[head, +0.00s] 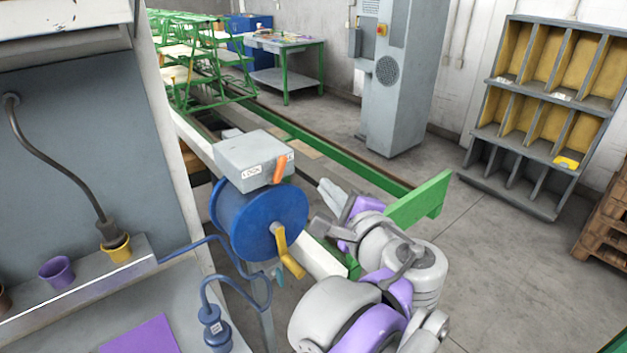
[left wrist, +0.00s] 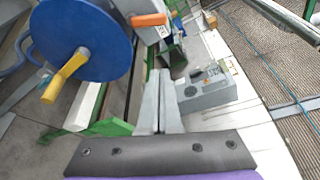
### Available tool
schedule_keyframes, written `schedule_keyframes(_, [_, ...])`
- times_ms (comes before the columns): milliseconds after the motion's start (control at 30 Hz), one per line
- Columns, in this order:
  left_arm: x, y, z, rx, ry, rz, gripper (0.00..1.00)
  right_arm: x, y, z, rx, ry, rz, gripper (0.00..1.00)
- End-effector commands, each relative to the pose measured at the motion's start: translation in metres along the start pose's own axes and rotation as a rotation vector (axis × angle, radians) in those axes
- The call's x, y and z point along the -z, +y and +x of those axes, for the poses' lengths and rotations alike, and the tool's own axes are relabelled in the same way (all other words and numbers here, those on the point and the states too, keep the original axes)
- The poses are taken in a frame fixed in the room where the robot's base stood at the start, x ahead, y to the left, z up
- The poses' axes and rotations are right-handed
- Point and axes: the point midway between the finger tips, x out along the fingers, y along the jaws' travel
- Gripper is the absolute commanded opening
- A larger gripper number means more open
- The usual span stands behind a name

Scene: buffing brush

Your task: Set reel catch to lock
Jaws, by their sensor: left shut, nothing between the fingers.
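The reel catch is an orange lever (head: 280,168) on the front of a grey box (head: 245,152) that sits above the blue reel (head: 235,225). A white label reading what looks like LOCK (head: 251,172) is left of the lever, and a second, unreadable label (head: 291,156) is to its right. In the left wrist view the orange lever (left wrist: 149,20) lies at the top, beyond the fingertips. My left gripper (head: 325,188) is shut and empty, right of the lever and apart from it; its fingers also show in the left wrist view (left wrist: 159,78). My right gripper is out of view.
A yellow crank (head: 288,252) sticks out from the reel, below the lever. A blue hose (head: 205,243) runs left to a bench with cups. A green beam (head: 418,203) is behind my arm. Open floor (head: 480,250) lies to the right.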

Motion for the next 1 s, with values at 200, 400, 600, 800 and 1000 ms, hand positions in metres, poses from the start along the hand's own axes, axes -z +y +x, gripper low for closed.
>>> schedule_keyframes(200, [-0.002, 0.001, 0.044, -0.002, -0.006, 0.0, 0.0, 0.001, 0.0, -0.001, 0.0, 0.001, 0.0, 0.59])
schedule_keyframes(400, [-0.001, 0.0, 0.086, -0.002, -0.004, -0.001, 0.0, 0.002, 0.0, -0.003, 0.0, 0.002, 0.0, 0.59])
schedule_keyframes(600, [-0.026, 0.0, 0.081, 0.0, -0.001, -0.001, 0.0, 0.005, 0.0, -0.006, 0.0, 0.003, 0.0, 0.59])
schedule_keyframes(800, [-0.038, 0.0, 0.076, -0.001, 0.0, -0.001, 0.0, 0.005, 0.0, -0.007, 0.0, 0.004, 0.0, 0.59])
schedule_keyframes(1000, [-0.038, 0.0, 0.076, -0.001, 0.0, -0.001, 0.0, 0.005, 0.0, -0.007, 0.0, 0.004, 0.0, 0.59])
